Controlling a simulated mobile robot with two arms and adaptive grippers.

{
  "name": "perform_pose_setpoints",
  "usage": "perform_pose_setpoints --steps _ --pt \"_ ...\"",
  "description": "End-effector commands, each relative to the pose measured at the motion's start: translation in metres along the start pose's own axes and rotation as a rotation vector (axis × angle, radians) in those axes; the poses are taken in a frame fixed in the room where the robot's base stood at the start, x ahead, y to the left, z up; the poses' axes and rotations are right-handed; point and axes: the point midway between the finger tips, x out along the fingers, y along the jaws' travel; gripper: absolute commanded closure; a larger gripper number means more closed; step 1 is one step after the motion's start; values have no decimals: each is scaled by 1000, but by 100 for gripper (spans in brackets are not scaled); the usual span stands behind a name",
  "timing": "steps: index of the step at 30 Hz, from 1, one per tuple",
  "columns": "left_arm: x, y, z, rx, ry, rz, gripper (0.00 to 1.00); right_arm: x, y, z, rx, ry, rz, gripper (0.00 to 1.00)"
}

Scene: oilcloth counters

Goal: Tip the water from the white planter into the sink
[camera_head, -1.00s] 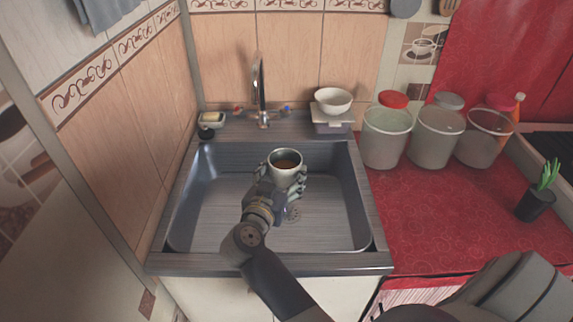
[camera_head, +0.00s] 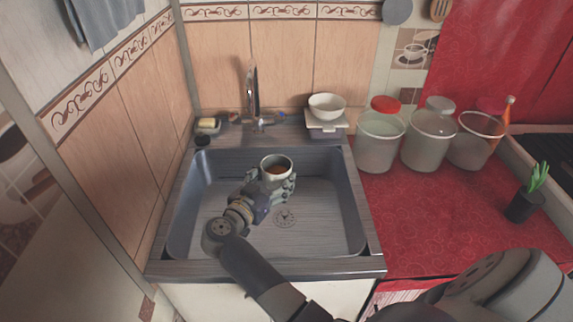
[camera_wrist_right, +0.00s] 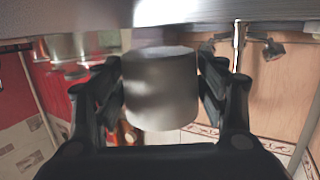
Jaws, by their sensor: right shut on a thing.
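The white planter (camera_head: 277,161) is over the left-centre part of the sink basin, with its opening upward and brown contents showing inside. I cannot tell water from soil there. My right gripper (camera_head: 277,186) is shut on the planter, with its fingers around the sides. In the right wrist view the planter (camera_wrist_right: 160,90) sits between the two dark fingers, its pale wall filling the gap. The grey sink (camera_head: 342,205) lies below, and its drain (camera_head: 285,217) shows to the lower right of the planter. My left gripper is not in view.
The faucet (camera_head: 252,95) stands behind the basin. A white bowl (camera_head: 326,106) on a scale is at the back right rim, and a soap dish (camera_head: 206,125) at the back left. Several jars and a potted plant (camera_head: 525,205) stand on the red counter (camera_head: 415,225).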

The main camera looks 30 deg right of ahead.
Motion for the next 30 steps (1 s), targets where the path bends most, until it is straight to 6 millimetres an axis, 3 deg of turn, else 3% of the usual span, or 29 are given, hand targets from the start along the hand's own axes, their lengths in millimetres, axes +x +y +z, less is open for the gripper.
perform_pose_setpoints --steps 1,3,8,30 --pt "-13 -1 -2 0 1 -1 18 -13 -3 -5 -4 2 -2 60" --pt "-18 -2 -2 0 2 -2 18 -26 -6 -2 -2 5 0 60" --pt "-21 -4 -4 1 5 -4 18 -41 -7 4 8 7 2 60" --pt "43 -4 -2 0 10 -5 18 -30 8 31 342 -176 -51 60"
